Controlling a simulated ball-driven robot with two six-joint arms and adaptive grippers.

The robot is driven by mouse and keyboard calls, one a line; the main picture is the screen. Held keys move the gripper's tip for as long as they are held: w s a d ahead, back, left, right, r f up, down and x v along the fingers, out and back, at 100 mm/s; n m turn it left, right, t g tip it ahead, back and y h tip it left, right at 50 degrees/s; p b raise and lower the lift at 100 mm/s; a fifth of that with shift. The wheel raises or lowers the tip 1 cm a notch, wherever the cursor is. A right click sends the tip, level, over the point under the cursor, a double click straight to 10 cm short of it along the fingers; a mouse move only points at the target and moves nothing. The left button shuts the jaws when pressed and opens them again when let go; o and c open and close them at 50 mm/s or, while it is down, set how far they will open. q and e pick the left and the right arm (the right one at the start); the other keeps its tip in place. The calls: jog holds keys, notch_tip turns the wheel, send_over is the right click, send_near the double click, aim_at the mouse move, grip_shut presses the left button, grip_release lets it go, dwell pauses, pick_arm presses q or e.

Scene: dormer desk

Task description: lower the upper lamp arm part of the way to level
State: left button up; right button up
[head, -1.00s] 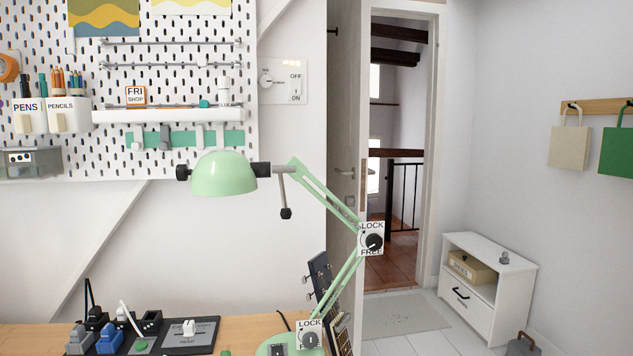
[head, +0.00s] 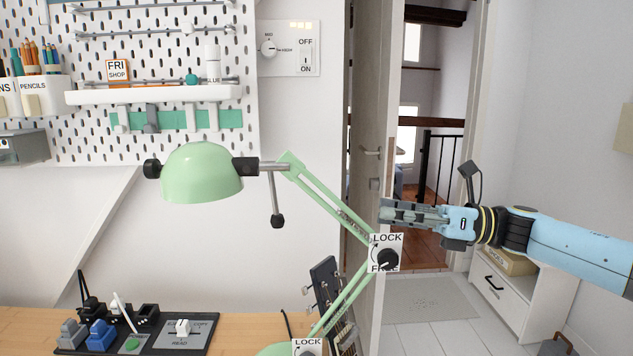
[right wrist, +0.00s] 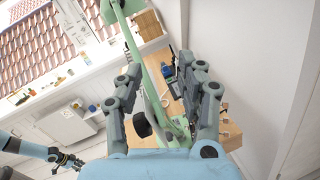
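The green desk lamp has a dome shade (head: 203,172) and an upper arm (head: 325,196) that slopes from high at the shade down to the elbow. A black elbow knob (head: 387,260) sits on a white LOCK/FREE plate; I cannot tell its setting. The lower arm (head: 345,297) runs down to the base. A dark handle (head: 277,220) hangs by the shade. My right gripper (head: 383,212) is just above the elbow plate, pointing left. In the right wrist view its fingers (right wrist: 165,72) are apart, with the lamp beyond; contact is unclear. My left gripper (right wrist: 68,160) shows small there.
A control panel (head: 180,335) with plugs and switches lies on the wooden desk (head: 235,325). A guitar-like headstock (head: 322,275) stands close behind the lower arm. A pegboard shelf (head: 155,94) is above the shade. A white cabinet (head: 515,300) stands behind my right arm.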

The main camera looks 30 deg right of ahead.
aim_at(320, 206)
jog(key=a+r+n+g, duration=0.1)
jog(key=n, duration=0.1)
jog(key=r+n+g+y, duration=0.1)
jog(key=r+n, duration=0.1)
jog(key=a+r+n+g, duration=0.1)
jog(key=r+n+g, duration=0.1)
jog(key=shift+s+a+y+p, duration=0.3)
jog(key=shift+s, duration=0.05)
jog(key=shift+w+a+n, duration=0.1)
jog(key=shift+a+n, duration=0.2)
jog(key=p+x, duration=0.3)
jog(key=x, duration=0.6)
jog(key=shift+d+r, duration=0.1)
jog(key=shift+w+a, duration=0.2)
jog(key=shift+a, duration=0.4)
pick_arm(q)
jog(key=r, duration=0.4)
jog(key=shift+w, duration=0.4)
jog(key=shift+a, duration=0.15)
pick_arm(e)
grip_shut()
